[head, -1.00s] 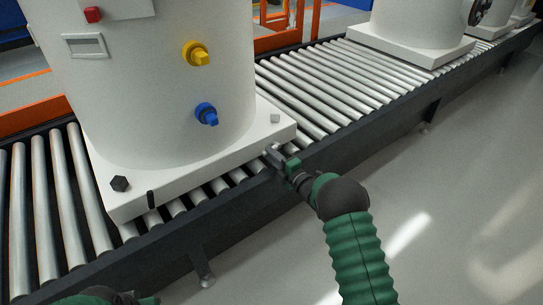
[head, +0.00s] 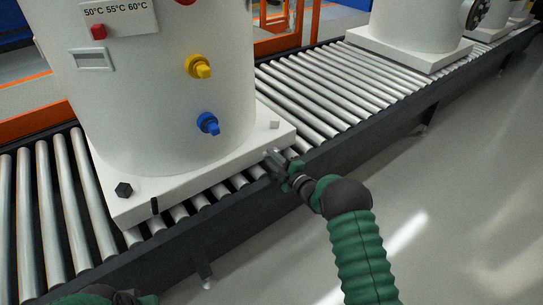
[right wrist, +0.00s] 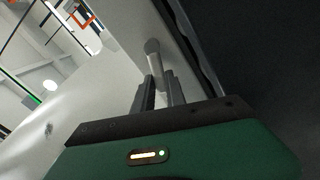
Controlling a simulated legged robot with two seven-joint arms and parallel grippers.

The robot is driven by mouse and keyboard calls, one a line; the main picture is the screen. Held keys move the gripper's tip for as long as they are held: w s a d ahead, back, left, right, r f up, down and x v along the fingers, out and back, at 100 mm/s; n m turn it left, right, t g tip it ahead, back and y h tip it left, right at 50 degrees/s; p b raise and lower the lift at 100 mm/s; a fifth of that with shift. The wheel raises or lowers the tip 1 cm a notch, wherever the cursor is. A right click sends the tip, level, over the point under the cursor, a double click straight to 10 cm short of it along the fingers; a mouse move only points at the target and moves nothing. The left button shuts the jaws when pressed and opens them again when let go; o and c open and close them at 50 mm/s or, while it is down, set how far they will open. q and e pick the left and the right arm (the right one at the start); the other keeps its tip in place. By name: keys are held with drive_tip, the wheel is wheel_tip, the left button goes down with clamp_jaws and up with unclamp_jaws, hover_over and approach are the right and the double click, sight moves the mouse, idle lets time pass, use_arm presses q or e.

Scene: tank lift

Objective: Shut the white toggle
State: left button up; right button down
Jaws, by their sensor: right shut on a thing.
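The white tank (head: 155,95) stands on a square white base (head: 190,183) on the roller conveyor. The white toggle (right wrist: 153,48) shows in the right wrist view as a small pale lever with a rounded end, beside the pale base wall. My right gripper (right wrist: 158,88) has its two dark fingers on either side of it, shut on it. In the head view my right gripper (head: 274,160) is at the base's near right edge and mostly hides the toggle. Part of my left arm shows at the bottom left edge; its fingers are not clear.
A black toggle (head: 154,206) sits on the base's front side. A black bolt (head: 124,190) and a pale one (head: 274,125) stand on its corners. Yellow (head: 199,66) and blue (head: 208,123) valves stick out of the tank. Open floor (head: 460,190) lies to the right.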

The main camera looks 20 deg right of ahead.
drive_tip(key=m+p, duration=0.1)
drive_tip(key=r+m+p, duration=0.1)
drive_tip(key=m, duration=0.1)
drive_tip(key=shift+d, duration=0.2)
drive_tip(key=m+p, duration=0.1)
drive_tip(key=m, duration=0.1)
drive_tip(key=shift+w+d+r+m+p, duration=0.15)
drive_tip(key=shift+d+r+m+p, duration=0.15)
drive_tip(key=shift+d+r+p, duration=0.05)
drive_tip(key=m, duration=0.1)
drive_tip(key=m+p, duration=0.1)
drive_tip(key=d+m, duration=0.1)
drive_tip(key=shift+w+r, duration=0.15)
drive_tip(key=shift+r, duration=0.1)
drive_tip(key=shift+w+d+r+m+p, duration=0.1)
drive_tip(key=shift+d+m+p, duration=0.15)
drive_tip(key=shift+m, duration=0.35)
drive_tip(key=shift+w+d+m+p, duration=0.15)
drive_tip(key=shift+m+p, duration=0.15)
drive_tip(key=shift+m, duration=0.3)
drive_tip(key=c, duration=1.5)
unclamp_jaws()
drive_tip(key=shift+d, duration=0.1)
drive_tip(key=shift+o, duration=0.7)
drive_tip(key=shift+r, duration=0.15)
